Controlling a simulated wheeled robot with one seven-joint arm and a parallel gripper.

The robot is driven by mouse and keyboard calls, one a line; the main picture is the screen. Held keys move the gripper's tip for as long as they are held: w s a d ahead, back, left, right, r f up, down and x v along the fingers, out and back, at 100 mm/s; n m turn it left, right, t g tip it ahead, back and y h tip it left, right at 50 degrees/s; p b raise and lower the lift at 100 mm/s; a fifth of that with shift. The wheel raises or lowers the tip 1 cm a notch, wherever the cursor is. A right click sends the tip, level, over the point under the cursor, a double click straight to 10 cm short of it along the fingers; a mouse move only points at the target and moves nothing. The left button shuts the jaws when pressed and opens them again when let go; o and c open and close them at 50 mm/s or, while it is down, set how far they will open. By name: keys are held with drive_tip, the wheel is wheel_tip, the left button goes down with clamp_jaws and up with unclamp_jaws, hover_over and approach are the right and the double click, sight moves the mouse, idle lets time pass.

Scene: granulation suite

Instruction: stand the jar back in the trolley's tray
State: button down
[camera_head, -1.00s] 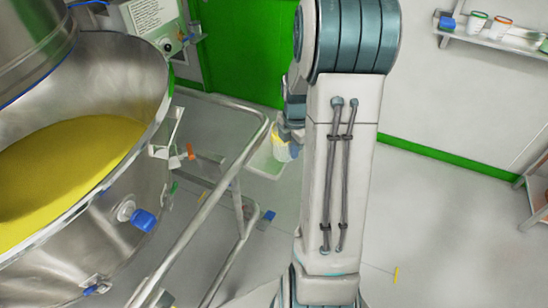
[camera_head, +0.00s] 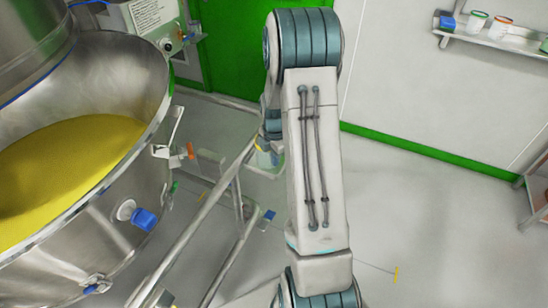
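The jar (camera_head: 263,158), small and pale with a bit of yellow, shows just left of my arm in the head view. It is partly covered by my wrist and the trolley's rail. My gripper (camera_head: 267,140) is at the jar's top, mostly hidden behind my arm, and its fingers cannot be made out. The trolley (camera_head: 222,205) is a tubular steel frame beside the big vessel. A pale tray edge (camera_head: 263,172) shows below the jar. Whether the jar rests on the tray or hangs above it cannot be told.
A large steel vessel (camera_head: 150,185) with yellow powder (camera_head: 70,160) fills the left. A wall shelf (camera_head: 490,41) at upper right holds several small containers. A green door (camera_head: 240,50) stands behind. The floor right of my arm is mostly clear.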

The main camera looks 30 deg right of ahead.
drive_tip(key=shift+f, duration=0.1)
drive_tip(key=c, duration=2.1)
unclamp_jaws()
drive_tip(key=shift+f, duration=0.1)
drive_tip(key=o, duration=0.5)
drive_tip(key=shift+c, duration=0.2)
wheel_tip(320, 180, up, 12)
drive_tip(key=shift+r+p, duration=0.2)
drive_tip(key=shift+p, duration=0.15)
drive_tip(key=s+a+r+m+t, duration=0.1)
drive_tip(key=s+a+r+m, duration=0.4)
drive_tip(key=s+a+m, duration=0.2)
drive_tip(key=s+a+r+m+t, duration=0.1)
drive_tip(key=s+a+r+m, duration=0.3)
drive_tip(key=s+a+m, duration=0.4)
drive_tip(key=s+m, duration=0.4)
drive_tip(key=s, duration=0.1)
drive_tip(key=shift+s+a+r, duration=0.3)
drive_tip(key=shift+s+r, duration=0.05)
drive_tip(key=shift+s, duration=0.05)
